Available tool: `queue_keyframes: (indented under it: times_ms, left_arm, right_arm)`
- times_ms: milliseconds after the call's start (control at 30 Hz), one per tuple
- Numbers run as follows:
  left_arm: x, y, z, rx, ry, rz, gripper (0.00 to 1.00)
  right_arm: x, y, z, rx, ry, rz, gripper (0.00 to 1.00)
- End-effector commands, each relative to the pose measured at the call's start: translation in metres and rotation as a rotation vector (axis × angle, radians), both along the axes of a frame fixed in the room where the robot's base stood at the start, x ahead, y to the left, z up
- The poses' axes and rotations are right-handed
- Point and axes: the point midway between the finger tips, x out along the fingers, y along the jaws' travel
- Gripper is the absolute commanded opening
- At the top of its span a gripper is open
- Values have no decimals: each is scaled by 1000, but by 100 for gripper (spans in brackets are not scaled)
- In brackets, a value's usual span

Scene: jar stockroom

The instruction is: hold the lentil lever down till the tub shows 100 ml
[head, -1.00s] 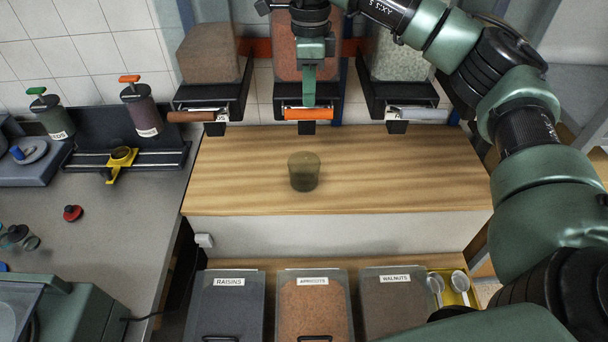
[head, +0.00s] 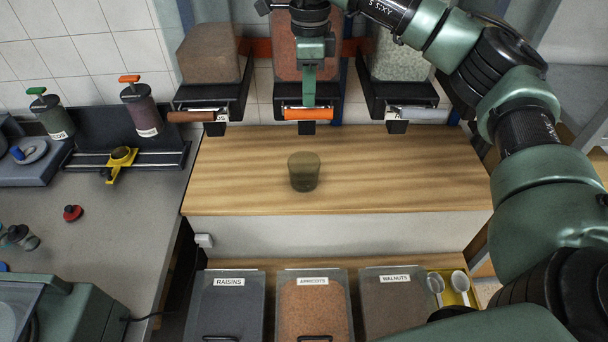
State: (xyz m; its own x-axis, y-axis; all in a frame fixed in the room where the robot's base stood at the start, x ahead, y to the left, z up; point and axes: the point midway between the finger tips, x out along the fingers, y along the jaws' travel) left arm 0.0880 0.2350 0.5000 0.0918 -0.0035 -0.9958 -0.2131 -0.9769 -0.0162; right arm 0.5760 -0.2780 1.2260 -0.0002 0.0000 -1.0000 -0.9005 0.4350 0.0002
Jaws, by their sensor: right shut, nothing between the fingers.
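Three dispensers hang on the back wall, and the middle one (head: 300,55) holds reddish-orange grains. Its orange lever (head: 325,114) sticks out at the front below the hopper. My right gripper (head: 309,104) is shut and empty, pointing down with its fingertips at the orange lever; whether they press on it is hard to tell. A translucent olive-tinted tub (head: 304,172) stands upright on the wooden counter (head: 400,180), below and in front of the middle dispenser. Its contents and any fill marks are too small to read. My left gripper is not in view.
The left dispenser (head: 208,55) has a brown lever (head: 190,117); the right one (head: 402,60) has a grey lever (head: 418,113). Bins of raisins (head: 228,305), apricots (head: 312,305) and walnuts (head: 394,305) stand below. The wooden counter around the tub is clear.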

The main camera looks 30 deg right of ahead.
Motion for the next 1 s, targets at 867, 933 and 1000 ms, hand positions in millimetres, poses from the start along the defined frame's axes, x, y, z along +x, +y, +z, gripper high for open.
queue_keyframes:
  times_ms: [867,933,1000]
  left_arm:
    - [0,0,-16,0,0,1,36]
    - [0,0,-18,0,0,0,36]
    - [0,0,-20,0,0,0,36]
  right_arm:
    - [0,0,-27,0,1,-1,0]
    - [0,0,-30,0,0,-1,0]
    - [0,0,-33,0,0,-1,0]
